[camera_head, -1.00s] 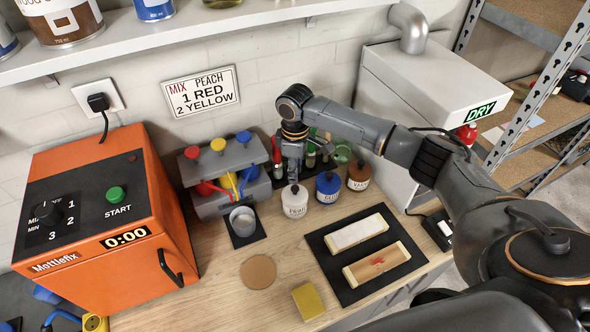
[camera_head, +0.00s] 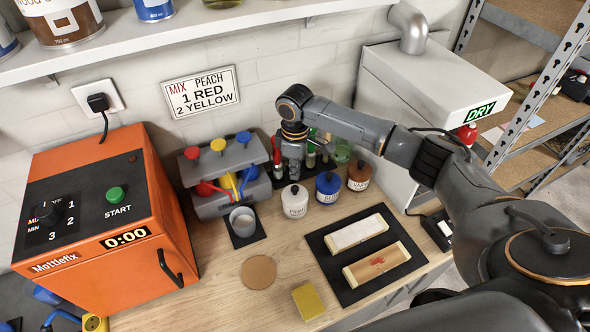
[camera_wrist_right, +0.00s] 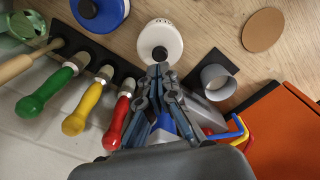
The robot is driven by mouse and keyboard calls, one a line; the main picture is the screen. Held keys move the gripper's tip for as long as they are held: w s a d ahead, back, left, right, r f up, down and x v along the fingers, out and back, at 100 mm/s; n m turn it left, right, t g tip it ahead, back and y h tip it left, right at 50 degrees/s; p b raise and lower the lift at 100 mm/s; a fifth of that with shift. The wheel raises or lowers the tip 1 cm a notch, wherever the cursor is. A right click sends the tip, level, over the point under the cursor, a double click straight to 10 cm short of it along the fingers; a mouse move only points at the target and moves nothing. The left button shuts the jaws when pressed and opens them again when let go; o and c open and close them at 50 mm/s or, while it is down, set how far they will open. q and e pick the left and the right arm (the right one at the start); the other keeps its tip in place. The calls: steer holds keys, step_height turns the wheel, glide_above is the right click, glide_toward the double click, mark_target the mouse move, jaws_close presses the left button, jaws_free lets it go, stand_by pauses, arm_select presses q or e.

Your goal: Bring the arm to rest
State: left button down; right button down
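My right arm comes in from the right in the head view and reaches the back of the bench. My right gripper (camera_head: 293,172) points down just behind the white jar (camera_head: 295,202), in front of the tool rack. In the right wrist view the gripper's fingertips (camera_wrist_right: 161,72) are together, with nothing visible between them. There they overlap the lower edge of the white jar's lid (camera_wrist_right: 160,42); I cannot tell whether they touch it. My left gripper is not in view.
Right of the jar stand a blue jar (camera_head: 327,187) and a brown jar (camera_head: 358,176). Red, yellow and green handled tools (camera_wrist_right: 75,122) hang close to the gripper.

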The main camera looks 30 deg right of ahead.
mark_target(295, 188)
steer(key=shift+f, duration=0.25)
steer(key=shift+f+b, duration=0.95)
steer(key=shift+f, duration=1.2)
steer(key=shift+r, duration=0.1)
steer(key=shift+r+p, duration=1.1)
steer(key=shift+r, duration=2.35)
